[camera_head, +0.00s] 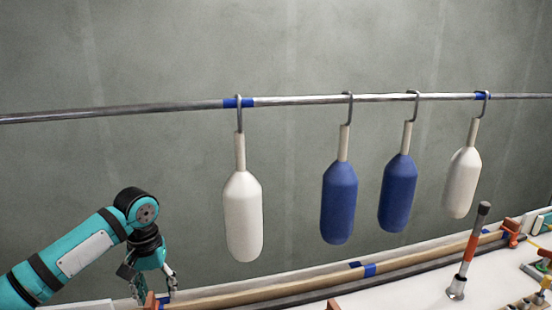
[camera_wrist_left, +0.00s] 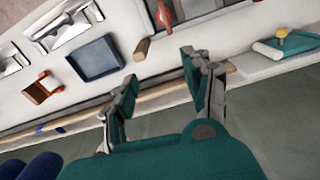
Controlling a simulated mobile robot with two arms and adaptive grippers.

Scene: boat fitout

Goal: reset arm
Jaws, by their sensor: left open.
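My left gripper (camera_head: 150,285) is at the lower left of the head view, low beside the wooden edge strip of the bench. Its teal arm comes in from the left and bends down at the wrist. In the left wrist view, the two fingers of the gripper (camera_wrist_left: 159,70) stand apart with nothing between them. They point over the bench edge, and a short wooden peg (camera_wrist_left: 141,49) shows between and beyond them. My right gripper is in neither view.
A white fender (camera_head: 243,218), two blue fenders (camera_head: 339,203) and another white fender (camera_head: 462,183) hang from a metal rail (camera_head: 170,106). A tool with an orange band (camera_head: 471,247) stands on the bench. A blue tray (camera_wrist_left: 96,59) and an orange-brown holder (camera_wrist_left: 42,88) lie on it.

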